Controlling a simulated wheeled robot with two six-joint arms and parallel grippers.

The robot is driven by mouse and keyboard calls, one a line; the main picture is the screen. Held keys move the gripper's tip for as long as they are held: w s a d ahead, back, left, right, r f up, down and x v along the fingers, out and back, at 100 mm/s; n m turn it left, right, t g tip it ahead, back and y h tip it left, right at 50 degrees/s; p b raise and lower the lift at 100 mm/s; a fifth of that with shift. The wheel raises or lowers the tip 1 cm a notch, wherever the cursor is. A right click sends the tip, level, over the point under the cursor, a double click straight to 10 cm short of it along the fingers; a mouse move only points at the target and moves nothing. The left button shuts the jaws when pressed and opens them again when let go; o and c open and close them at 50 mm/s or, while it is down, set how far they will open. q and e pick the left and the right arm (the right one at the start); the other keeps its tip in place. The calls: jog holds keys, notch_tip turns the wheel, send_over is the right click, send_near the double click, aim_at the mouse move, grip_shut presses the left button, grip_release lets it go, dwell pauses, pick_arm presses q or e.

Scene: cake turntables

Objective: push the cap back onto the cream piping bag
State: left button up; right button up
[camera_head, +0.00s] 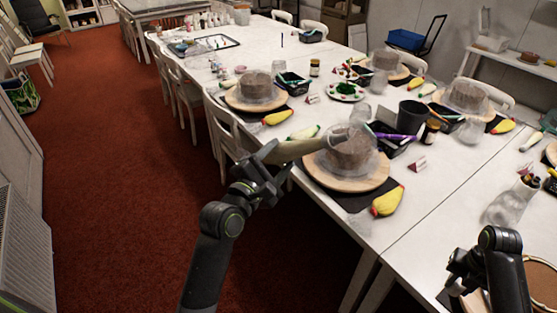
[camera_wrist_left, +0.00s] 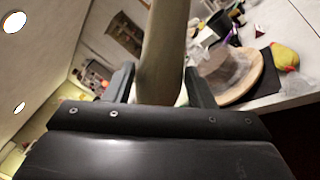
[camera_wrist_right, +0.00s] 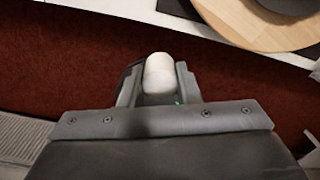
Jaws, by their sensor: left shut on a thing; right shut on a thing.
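The cream piping bag (camera_head: 298,149) is a long beige tapered shape. My left gripper (camera_head: 272,163) is shut on it at the table's near edge, and the bag points right toward a cake. The bag also stands between the left fingers in the left wrist view (camera_wrist_left: 163,52). A small white rounded piece, which looks like the cap (camera_wrist_right: 158,76), is held between the fingertips of my right gripper (camera_wrist_right: 157,85) in the right wrist view. My right arm is at the lower right of the head view, well apart from the bag; the cap cannot be made out there.
A brown cake (camera_head: 352,152) under a clear cover stands on a round wooden turntable (camera_head: 345,183) just right of the bag. A yellow piping bag (camera_head: 387,201) lies near the table edge. More turntables, cups and tools crowd the white table. Red carpet (camera_head: 110,180) is open at left.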

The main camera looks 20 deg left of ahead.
aim_at(349, 137)
jog(key=shift+w+f, duration=0.1)
jog(key=shift+w, duration=0.15)
jog(key=a+r+n+t+y, duration=0.1)
jog(key=a+r+n+y, duration=0.2)
jog(key=a+r, duration=0.85)
jog(key=a+r+n+t+y, duration=0.15)
jog(key=a+r+y, duration=0.35)
jog(key=r, duration=1.1)
jog(key=a+r+n+y, duration=0.2)
jog(key=a+r+n, duration=0.2)
jog(key=a+r, duration=0.8)
jog(key=w+a, duration=0.2)
jog(key=shift+a+f+m+y, duration=0.1)
jog(key=shift+a+m+y, duration=0.2)
jog(key=shift+y, duration=0.1)
jog(key=shift+s+a, duration=0.1)
jog(key=shift+s, duration=0.1)
jog(key=shift+w+a+f, duration=0.1)
jog(key=shift+a+f, duration=0.15)
jog(key=shift+a, duration=0.05)
jog(key=shift+x, duration=0.8)
jog(key=shift+x, duration=1.35)
jog(key=o, duration=1)
